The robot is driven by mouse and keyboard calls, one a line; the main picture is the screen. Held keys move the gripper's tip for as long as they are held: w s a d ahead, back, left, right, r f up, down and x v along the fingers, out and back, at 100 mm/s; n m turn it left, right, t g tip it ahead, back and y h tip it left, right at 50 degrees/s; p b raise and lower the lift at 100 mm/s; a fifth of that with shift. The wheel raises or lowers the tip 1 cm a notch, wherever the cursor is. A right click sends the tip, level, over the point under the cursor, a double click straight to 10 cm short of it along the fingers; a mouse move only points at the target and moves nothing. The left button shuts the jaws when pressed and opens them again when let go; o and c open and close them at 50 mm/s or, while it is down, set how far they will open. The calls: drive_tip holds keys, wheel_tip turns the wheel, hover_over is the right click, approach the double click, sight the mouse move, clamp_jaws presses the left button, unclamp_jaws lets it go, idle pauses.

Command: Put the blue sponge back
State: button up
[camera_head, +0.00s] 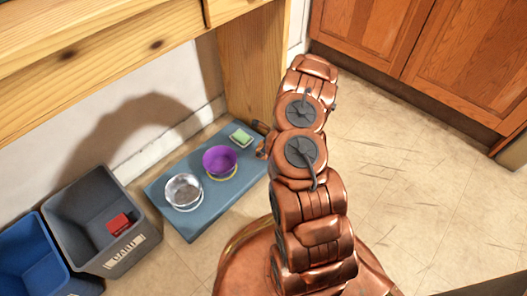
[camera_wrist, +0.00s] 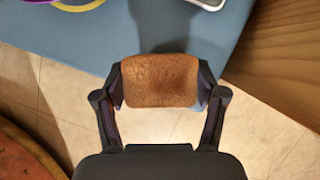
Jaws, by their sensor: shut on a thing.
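My gripper (camera_wrist: 161,84) is shut on a brown-orange, sponge-like block (camera_wrist: 160,78) with a rough surface, held between its two dark fingers. No blue sponge shows in either view. In the wrist view the block is at the near edge of a blue mat (camera_wrist: 110,38); I cannot tell whether it touches it. In the head view my arm hides most of the gripper, beside the right edge of the mat (camera_head: 228,200). A green sponge-like block (camera_head: 241,137) in a pale dish lies at the mat's far end.
A purple bowl (camera_head: 219,160) on a yellow ring and a silver bowl (camera_head: 184,190) stand on the mat. A grey bin (camera_head: 75,205) holding a red block (camera_head: 119,223) and a blue bin (camera_head: 30,250) stand left. A wooden table leg (camera_head: 255,75) rises behind. Floor right is clear.

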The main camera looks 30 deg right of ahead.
drive_tip(key=shift+w+d+f, duration=0.1)
drive_tip(key=shift+w+d, duration=0.15)
drive_tip(key=shift+w, duration=0.05)
drive_tip(key=shift+w+f+b, duration=0.1)
drive_tip(key=shift+f+b, duration=0.2)
drive_tip(key=shift+b, duration=0.05)
wheel_tip(320, 180, down, 3)
drive_tip(key=shift+d+b, duration=0.1)
drive_tip(key=shift+b, duration=0.85)
drive_tip(key=o, duration=1.3)
drive_tip(key=shift+r, duration=0.1)
drive_tip(key=shift+r, duration=0.15)
